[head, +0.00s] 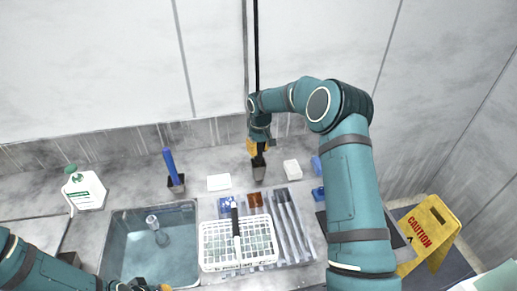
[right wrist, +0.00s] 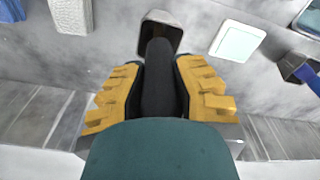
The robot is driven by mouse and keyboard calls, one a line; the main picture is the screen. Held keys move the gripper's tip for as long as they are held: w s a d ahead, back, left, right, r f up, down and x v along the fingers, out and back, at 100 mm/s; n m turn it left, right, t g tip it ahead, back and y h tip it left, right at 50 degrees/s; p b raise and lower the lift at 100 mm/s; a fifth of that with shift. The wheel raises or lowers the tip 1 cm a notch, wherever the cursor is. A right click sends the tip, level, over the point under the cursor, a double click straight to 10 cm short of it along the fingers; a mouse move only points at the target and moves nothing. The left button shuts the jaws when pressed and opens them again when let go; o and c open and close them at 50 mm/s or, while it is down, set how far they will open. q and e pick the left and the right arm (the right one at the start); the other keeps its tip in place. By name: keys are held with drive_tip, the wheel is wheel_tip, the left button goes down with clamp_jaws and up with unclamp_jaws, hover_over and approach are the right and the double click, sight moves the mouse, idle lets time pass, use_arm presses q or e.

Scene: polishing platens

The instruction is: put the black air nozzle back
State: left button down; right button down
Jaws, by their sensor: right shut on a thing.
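The black air nozzle (right wrist: 158,85) is between the yellow fingers of my right gripper (right wrist: 160,95), which is shut on it. In the head view, my right gripper (head: 258,147) is at the back of the counter with a black hose (head: 256,45) rising above it. A dark holder (head: 259,173) stands directly below. In the right wrist view, the nozzle's far end overlaps the mouth of this holder (right wrist: 177,38); how deep it sits is hidden. My left gripper (head: 142,286) is cut off at the bottom edge of the head view, and its jaws are unclear.
A white block (head: 292,169) and a blue brush in a dark holder (head: 176,185) flank the spot. In front are a white basket (head: 205,262) with a black-handled tool, and a sink (head: 120,250). A white bottle (head: 84,190) stands left; a yellow caution sign (head: 428,230) stands right.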

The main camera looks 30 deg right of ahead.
drive_tip(key=c, duration=0.9)
unclamp_jaws()
drive_tip(key=shift+f, duration=0.1)
drive_tip(key=shift+o, duration=0.2)
drive_tip(key=r, duration=1.2)
drive_tip(key=shift+s+r, duration=0.2)
drive_tip(key=shift+s, duration=0.15)
drive_tip(key=shift+d, duration=0.1)
